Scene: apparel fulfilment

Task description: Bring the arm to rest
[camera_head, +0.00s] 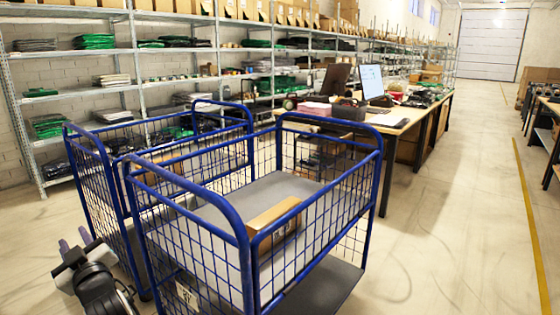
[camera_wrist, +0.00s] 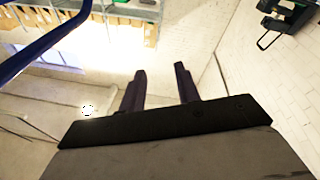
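My gripper (camera_head: 74,241) is at the lower left of the head view, beside the left end of the blue carts and outside them. In the wrist view its two dark fingers (camera_wrist: 159,70) stand apart with nothing between them. The gripper is open and touches nothing that I can see. Part of my arm is cut off by the bottom edge of the head view.
A blue wire cart (camera_head: 233,222) stands in front, with a brown cardboard box (camera_head: 274,220) inside. A second blue cart (camera_head: 92,160) is behind it. A packing table (camera_head: 410,117) and shelving (camera_head: 70,94) are farther back. The floor at right (camera_head: 450,230) is clear.

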